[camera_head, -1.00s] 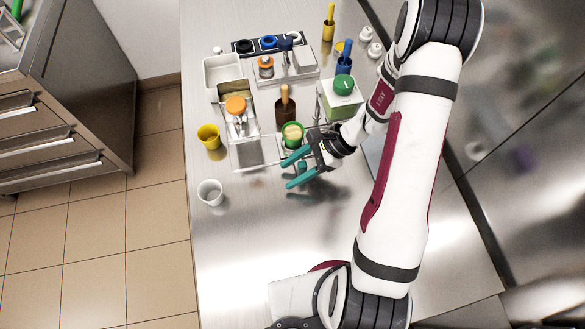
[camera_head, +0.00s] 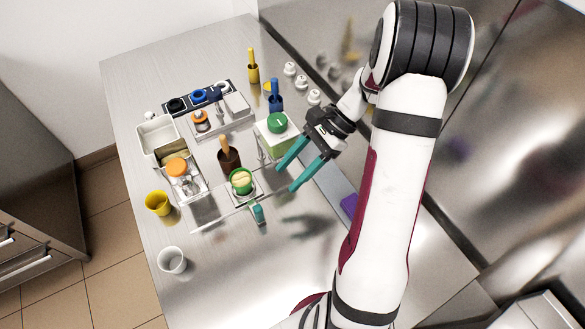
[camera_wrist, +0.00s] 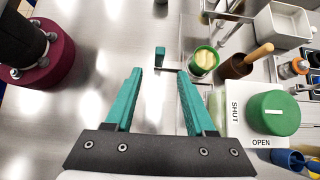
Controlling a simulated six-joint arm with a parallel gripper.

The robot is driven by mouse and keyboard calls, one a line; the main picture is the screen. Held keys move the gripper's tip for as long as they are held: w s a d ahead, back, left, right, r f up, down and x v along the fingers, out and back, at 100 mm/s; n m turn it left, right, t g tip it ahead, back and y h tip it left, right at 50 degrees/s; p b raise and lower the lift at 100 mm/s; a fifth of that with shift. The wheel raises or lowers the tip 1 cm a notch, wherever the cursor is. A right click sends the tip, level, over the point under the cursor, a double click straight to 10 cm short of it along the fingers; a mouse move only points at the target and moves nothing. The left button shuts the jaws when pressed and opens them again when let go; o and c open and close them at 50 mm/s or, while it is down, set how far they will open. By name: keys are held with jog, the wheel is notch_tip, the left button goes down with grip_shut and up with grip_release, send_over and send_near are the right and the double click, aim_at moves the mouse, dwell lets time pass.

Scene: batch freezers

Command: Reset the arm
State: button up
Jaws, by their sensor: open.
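My gripper (camera_head: 306,172) has teal fingers that are spread open with nothing between them. In the head view it hangs over the steel counter, to the right of the green cup and the white box with the green knob. In the wrist view the open fingers (camera_wrist: 158,100) point toward a small teal-ended handle (camera_wrist: 160,55) on the counter, apart from it. The handle also shows in the head view (camera_head: 258,213), beside the green cup (camera_head: 241,181) with pale contents.
A white box with a green knob (camera_head: 277,123), marked SHUT and OPEN, stands near my gripper. A brown cup (camera_head: 229,158), yellow cup (camera_head: 158,202), white cup (camera_head: 172,260) and blue container (camera_head: 275,102) stand around. The front counter (camera_head: 235,290) is largely clear.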

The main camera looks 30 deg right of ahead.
dwell(0.3)
jog(key=s+a+r+n+h, duration=0.3)
jog(key=s+a+n, duration=0.3)
jog(key=s, duration=0.2)
jog(key=s+a+r+n+h, duration=0.4)
jog(key=s+a+r+n, duration=0.2)
jog(key=s, duration=0.2)
jog(key=shift+s+a+n, duration=0.2)
jog(key=shift+s+n, duration=0.1)
jog(key=shift+s, duration=0.05)
